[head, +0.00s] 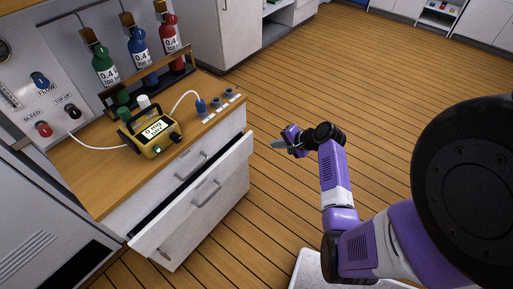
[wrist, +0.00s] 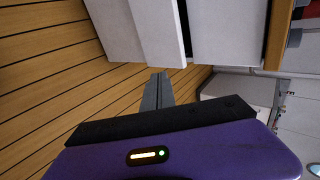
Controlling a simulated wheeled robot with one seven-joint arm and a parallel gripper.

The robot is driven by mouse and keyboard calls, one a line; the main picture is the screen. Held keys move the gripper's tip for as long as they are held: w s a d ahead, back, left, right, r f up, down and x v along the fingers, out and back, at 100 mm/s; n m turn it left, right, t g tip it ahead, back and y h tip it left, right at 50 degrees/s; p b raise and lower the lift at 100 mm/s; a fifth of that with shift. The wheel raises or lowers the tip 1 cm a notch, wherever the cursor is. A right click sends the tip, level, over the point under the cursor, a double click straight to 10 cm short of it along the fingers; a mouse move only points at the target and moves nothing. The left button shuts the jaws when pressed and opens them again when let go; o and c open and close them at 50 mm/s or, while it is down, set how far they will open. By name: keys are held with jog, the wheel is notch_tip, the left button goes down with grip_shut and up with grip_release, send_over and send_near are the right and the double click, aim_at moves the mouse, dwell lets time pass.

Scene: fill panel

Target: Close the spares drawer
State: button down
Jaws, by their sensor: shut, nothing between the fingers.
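The pulled-out drawer (head: 190,215) is in the white cabinet under the wooden worktop. Its white front stands out from the cabinet, with a dark gap behind it and a metal handle (head: 206,193) on its face. I can read no "spares" label on it. A drawer above it, with its own handle (head: 194,166), looks flush. My gripper (head: 275,144) is shut and empty, to the right of the pulled-out drawer's front and apart from it. In the wrist view, my shut fingers (wrist: 156,88) point toward the white drawer front (wrist: 158,30), with a gap still visible.
On the worktop (head: 88,178) stand a yellow meter (head: 152,135) and a rack with green, blue and red bottles (head: 139,48). A blue plug with a white cable (head: 201,106) is near the worktop's right edge. The wooden floor (head: 310,90) around my gripper is clear.

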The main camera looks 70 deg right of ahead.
jog(key=s+a+f+b, duration=0.2)
jog(key=a+f+b, duration=0.2)
jog(key=f+b, duration=0.45)
jog(key=t+h+b, duration=0.2)
jog(key=t+b, duration=0.6)
jog(key=b, duration=0.2)
send_near(235, 149)
jog(key=b+x, duration=0.1)
jog(key=x, duration=0.5)
jog(key=shift+w+d+f, duration=0.1)
jog(key=shift+w+d, duration=0.05)
jog(key=shift+w, duration=0.25)
